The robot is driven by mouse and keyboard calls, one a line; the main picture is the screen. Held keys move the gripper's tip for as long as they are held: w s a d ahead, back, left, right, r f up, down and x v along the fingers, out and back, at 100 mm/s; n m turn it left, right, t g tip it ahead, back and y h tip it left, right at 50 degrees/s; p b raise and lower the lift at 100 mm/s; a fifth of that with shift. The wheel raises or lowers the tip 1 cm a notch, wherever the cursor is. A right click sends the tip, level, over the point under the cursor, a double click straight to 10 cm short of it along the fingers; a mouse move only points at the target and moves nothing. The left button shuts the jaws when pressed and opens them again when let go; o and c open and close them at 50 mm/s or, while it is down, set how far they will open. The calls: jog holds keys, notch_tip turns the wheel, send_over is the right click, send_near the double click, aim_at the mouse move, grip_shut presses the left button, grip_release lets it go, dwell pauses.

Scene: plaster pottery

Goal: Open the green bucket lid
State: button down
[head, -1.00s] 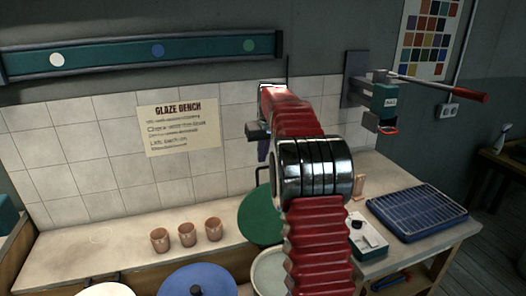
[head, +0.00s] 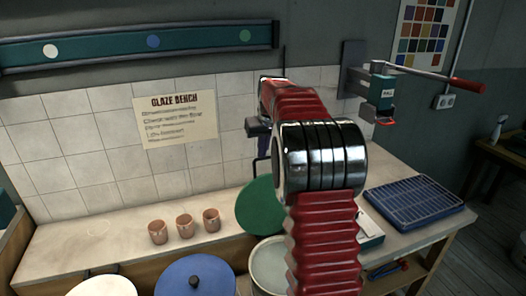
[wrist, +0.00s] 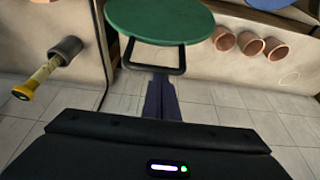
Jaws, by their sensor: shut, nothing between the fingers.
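The green lid (head: 262,205) stands steeply raised at the back of its bucket (head: 269,263), whose pale inside shows in the head view. My arm partly covers both. In the wrist view the lid (wrist: 160,20) fills the top middle, with a dark loop handle (wrist: 181,58) at its near edge. My gripper (wrist: 160,78) is shut and empty, with its fingertips close to the loop; I cannot tell whether they touch it. In the head view my gripper hangs above the lid, mostly dark and small.
A blue-lidded bucket (head: 205,277) and a white-topped one (head: 103,287) stand left of the open bucket. Three clay cups (head: 184,225) stand on the bench. A blue rack (head: 413,202) lies at right. A wall device with a red-handled lever (head: 468,84) juts out above it.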

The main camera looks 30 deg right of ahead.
jog(key=shift+s+a+r+t, duration=0.15)
jog(key=shift+s+a+t, duration=0.1)
jog(key=shift+s, duration=0.5)
jog(key=shift+s+a+r+t, duration=0.1)
jog(key=shift+s+t, duration=0.15)
jog(key=shift+s, duration=0.45)
jog(key=s, duration=0.2)
jog(key=s+a, duration=0.1)
jog(key=shift+s, duration=0.35)
jog(key=shift+r, duration=0.1)
jog(key=v, duration=1.3)
jog(key=shift+s+r, duration=0.2)
jog(key=shift+r, duration=0.05)
jog(key=shift+a, duration=0.15)
